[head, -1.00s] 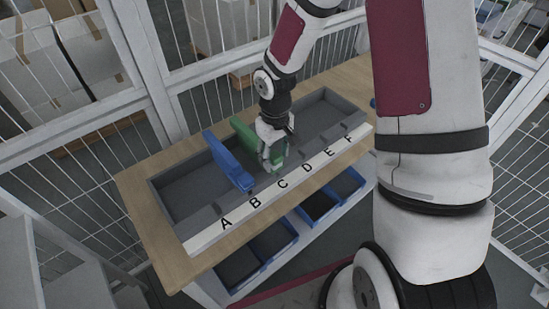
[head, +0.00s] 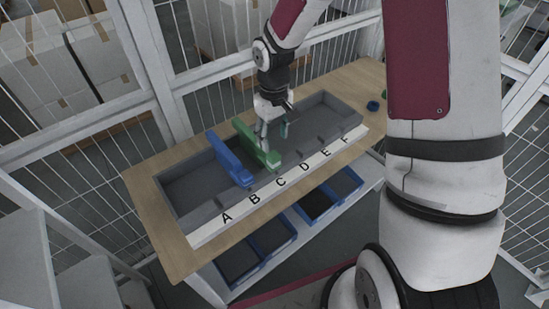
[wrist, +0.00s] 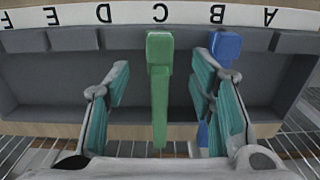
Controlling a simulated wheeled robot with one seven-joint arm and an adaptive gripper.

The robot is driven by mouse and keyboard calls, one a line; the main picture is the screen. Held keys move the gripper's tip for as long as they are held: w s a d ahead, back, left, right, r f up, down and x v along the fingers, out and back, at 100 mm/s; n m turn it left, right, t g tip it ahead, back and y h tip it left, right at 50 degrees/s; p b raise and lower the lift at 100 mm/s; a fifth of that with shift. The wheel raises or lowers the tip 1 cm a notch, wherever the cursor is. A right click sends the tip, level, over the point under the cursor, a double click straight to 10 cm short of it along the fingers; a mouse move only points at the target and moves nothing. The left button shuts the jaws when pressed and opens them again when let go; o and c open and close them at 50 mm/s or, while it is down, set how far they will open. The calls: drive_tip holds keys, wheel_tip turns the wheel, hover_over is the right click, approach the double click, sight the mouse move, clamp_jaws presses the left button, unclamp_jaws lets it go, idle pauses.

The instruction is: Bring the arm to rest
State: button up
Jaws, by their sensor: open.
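A green lift column (head: 258,146) lies in the grey tray (head: 180,200), its near end by the letter C. A blue lift column (head: 231,161) lies to its left, near B. My gripper (head: 275,132) is open above the tray, over the green column. In the wrist view my gripper (wrist: 160,95) has its teal-padded fingers spread apart, with the green column (wrist: 159,90) showing between them and apart from both. The blue column (wrist: 225,48) is partly hidden behind the right finger there.
The tray sits on a wooden-topped table (head: 145,190) with a white strip lettered A to F along its front. Blue bins (head: 270,240) stand on a shelf below. White mesh fencing encloses the table.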

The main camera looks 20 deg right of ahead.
drive_tip(key=shift+r, duration=0.7)
drive_tip(key=shift+r, duration=0.15)
drive_tip(key=s+d+r+m+t+h+b, duration=0.1)
drive_tip(key=s+r+t, duration=0.1)
drive_tip(key=s+r, duration=0.6)
drive_tip(key=s+r+m+t+b, duration=0.2)
drive_tip(key=s+r, duration=0.2)
drive_tip(key=r, duration=0.8)
drive_tip(key=s+r+t+y+b, duration=0.1)
drive_tip(key=s, duration=0.6)
drive_tip(key=shift+a+r+m+t, duration=0.25)
drive_tip(key=shift+a+m+t, duration=0.05)
drive_tip(key=shift+a, duration=0.05)
